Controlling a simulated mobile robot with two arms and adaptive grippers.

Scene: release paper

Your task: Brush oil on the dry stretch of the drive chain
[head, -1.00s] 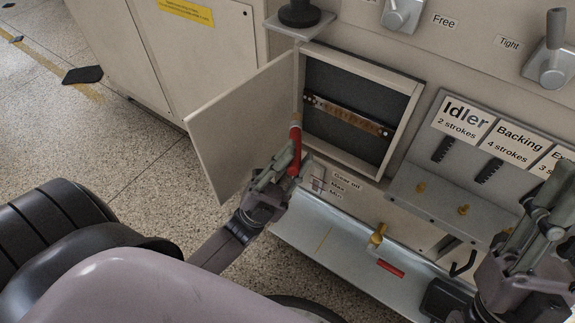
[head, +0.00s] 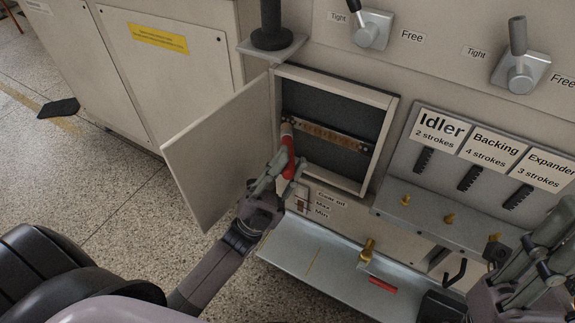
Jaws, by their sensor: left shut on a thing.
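The drive chain (head: 335,137) runs across the dark recess of an open cabinet, sloping down to the right. It looks brown along its middle, with darker ends; I cannot tell oiled from dry links for sure. My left gripper (head: 279,174) is shut on a red-handled brush (head: 289,154). The brush stands nearly upright, its tip at the left end of the chain; whether it touches is unclear. My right gripper (head: 535,255) is at the lower right, in front of the panel, away from the chain; its fingertips are hard to make out.
The open cabinet door (head: 222,150) stands left of my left gripper. The recess frame (head: 388,125) borders the chain. Below is a metal tray (head: 310,262) with a red item (head: 382,285) and a brass fitting (head: 367,250).

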